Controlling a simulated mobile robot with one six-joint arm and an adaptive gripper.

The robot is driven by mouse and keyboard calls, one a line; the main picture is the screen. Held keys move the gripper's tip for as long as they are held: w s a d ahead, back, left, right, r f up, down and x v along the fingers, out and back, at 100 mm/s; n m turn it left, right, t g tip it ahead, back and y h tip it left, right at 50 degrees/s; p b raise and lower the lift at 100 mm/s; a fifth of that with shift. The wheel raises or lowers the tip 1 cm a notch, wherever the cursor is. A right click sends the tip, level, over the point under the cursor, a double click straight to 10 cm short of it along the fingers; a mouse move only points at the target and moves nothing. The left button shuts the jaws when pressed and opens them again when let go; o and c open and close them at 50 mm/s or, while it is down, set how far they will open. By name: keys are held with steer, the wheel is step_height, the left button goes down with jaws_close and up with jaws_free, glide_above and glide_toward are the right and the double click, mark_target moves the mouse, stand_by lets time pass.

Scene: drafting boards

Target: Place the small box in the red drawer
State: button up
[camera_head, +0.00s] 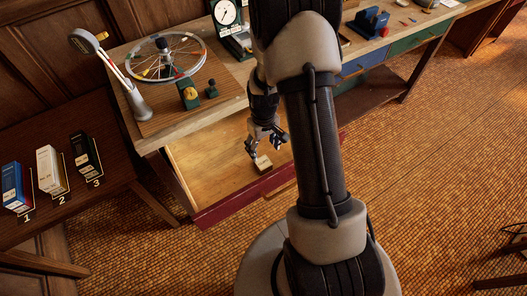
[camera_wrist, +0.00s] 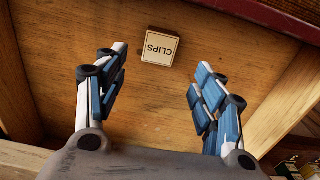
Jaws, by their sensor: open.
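The small box (camera_head: 263,163), pale on top, lies on the wooden floor of the open red drawer (camera_head: 240,203). My gripper (camera_head: 266,146) is over the drawer, just above the box. In the wrist view my gripper (camera_wrist: 162,59) has its fingers wide apart, with nothing between them and the box apart from both.
A bench (camera_head: 225,105) above the drawer holds a spoked wheel (camera_head: 166,60), a dial gauge (camera_head: 228,18) and a lamp-like stand (camera_head: 135,98). A side table at left carries blue (camera_head: 13,184), white (camera_head: 48,168) and black (camera_head: 82,152) boxes. The drawer floor around the small box is clear.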

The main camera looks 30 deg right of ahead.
steer(key=s+a+r+t, duration=0.1)
steer(key=s+a+r, duration=0.1)
steer(key=r, duration=0.6)
steer(key=s+a+r+t, duration=0.1)
steer(key=a+r, duration=0.2)
steer(key=r, duration=0.5)
steer(key=s+a+r, duration=0.2)
steer(key=r, duration=0.6)
steer(key=s+a+r+t, duration=0.1)
steer(key=s+a+r, duration=0.1)
steer(key=s+r, duration=0.2)
steer(key=s+a+r+t, duration=0.1)
steer(key=s+a+r, duration=0.2)
steer(key=s, duration=0.7)
steer(key=shift+s+a+r+t, duration=0.2)
steer(key=shift+s+r+t, duration=0.1)
steer(key=shift+r, duration=0.65)
